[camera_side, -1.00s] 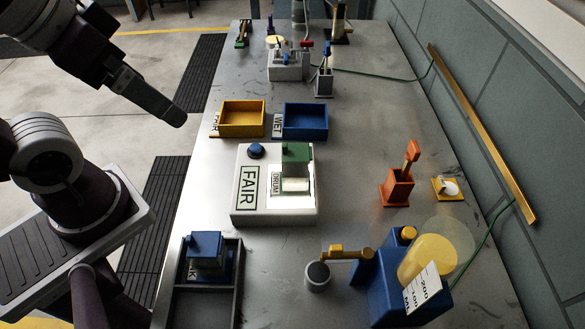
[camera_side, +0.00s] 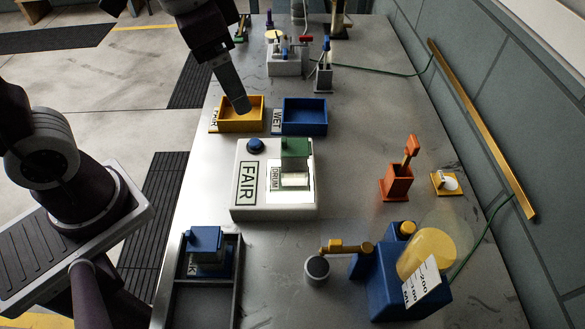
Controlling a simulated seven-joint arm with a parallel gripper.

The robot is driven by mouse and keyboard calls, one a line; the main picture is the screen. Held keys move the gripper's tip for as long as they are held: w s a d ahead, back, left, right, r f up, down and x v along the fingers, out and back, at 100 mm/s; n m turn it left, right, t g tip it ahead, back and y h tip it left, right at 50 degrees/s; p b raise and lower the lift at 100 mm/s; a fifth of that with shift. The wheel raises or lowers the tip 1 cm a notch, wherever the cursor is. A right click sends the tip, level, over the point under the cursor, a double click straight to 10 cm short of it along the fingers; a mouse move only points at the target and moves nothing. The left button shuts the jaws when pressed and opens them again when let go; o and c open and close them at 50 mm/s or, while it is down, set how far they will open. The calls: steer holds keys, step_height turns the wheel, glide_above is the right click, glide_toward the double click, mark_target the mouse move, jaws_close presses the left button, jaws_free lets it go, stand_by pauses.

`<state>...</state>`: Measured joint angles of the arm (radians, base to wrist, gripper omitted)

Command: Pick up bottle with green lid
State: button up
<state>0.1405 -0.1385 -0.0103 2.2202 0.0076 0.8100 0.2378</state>
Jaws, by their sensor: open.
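A yellow bin (camera_side: 241,127) and a blue bin (camera_side: 304,134) stand behind the white box. A blue-lidded container (camera_side: 206,240) sits in a dark tray (camera_side: 207,306) at front left. An orange holder (camera_side: 397,186) and a blue tank (camera_side: 378,287) stand right.

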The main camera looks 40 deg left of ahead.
mark_target(293, 160)
steer(key=w+d+f+m+g, duration=0.1)
steer(key=w+d+f, duration=0.1)
steer(key=f, duration=0.2)
steer(key=w+d+f+m+g, duration=0.1)
steer(key=w+d+f, duration=0.1)
steer(key=w+f, duration=0.1)
steer(key=w+d+f+m, duration=0.2)
steer(key=f, duration=0.3)
steer(key=shift+w+d+f+g, duration=0.1)
steer(key=shift+w+d+g, duration=0.1)
steer(key=shift+g, duration=0.2)
steer(key=f, duration=0.7)
steer(key=shift+s+a+f, duration=0.1)
steer(key=shift+a+f, duration=0.15)
steer(key=shift+f, duration=0.05)
steer(key=shift+c, duration=0.4)
jaws_close()
